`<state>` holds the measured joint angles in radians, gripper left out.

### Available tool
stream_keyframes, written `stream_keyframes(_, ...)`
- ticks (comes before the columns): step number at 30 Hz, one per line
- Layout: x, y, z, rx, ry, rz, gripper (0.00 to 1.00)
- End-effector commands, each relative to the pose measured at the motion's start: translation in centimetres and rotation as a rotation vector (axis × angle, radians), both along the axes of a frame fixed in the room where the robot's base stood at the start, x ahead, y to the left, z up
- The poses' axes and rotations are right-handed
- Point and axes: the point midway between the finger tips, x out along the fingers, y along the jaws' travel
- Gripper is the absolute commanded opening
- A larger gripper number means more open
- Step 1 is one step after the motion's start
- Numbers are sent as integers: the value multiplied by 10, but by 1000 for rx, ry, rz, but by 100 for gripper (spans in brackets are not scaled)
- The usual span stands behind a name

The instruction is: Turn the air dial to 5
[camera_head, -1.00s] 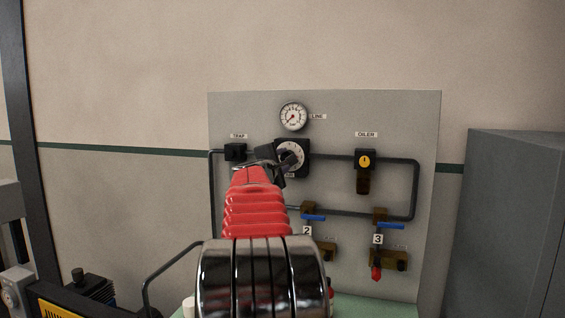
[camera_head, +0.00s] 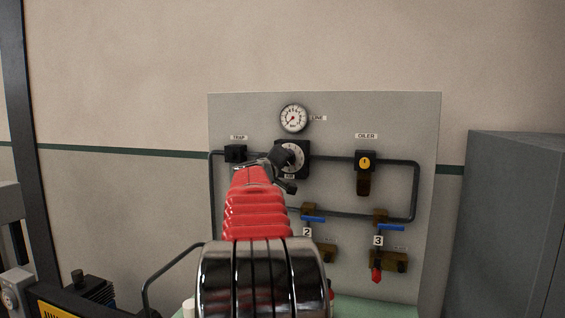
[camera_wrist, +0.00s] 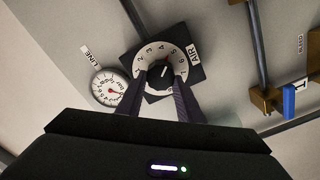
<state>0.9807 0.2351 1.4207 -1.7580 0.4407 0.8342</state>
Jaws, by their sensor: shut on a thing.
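The air dial (camera_wrist: 150,55) is a round white numbered face on a dark square plate with an AIR label. In the head view it (camera_head: 298,152) sits below the gauge, partly hidden by my gripper (camera_head: 282,160). In the wrist view my gripper (camera_wrist: 162,80) is shut on the dial's black knob (camera_wrist: 161,73), one finger on each side. A short white mark on the knob points up and right, roughly toward the 5. Its exact alignment is too small to tell, and the fingers hide the lower part of the face.
The LINE gauge (camera_head: 293,118) with a red needle is just above the dial. The TRAP fitting (camera_head: 235,152) is to the left and the OILER (camera_head: 365,162) to the right. Pipes and blue-handled valves (camera_head: 313,218) are below. A grey cabinet (camera_head: 515,220) stands at the right.

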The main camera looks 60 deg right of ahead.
Motion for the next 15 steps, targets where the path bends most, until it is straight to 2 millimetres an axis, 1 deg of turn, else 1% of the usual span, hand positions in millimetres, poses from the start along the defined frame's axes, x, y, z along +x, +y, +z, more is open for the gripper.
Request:
stream_keyframes(1, -4, -3, -3, 8, -28, -10, 11)
stream_keyframes(7, -5, -3, -4, 23, -117, -10, 11)
stream_keyframes(15, -5, -3, -5, 31, -154, -10, 11)
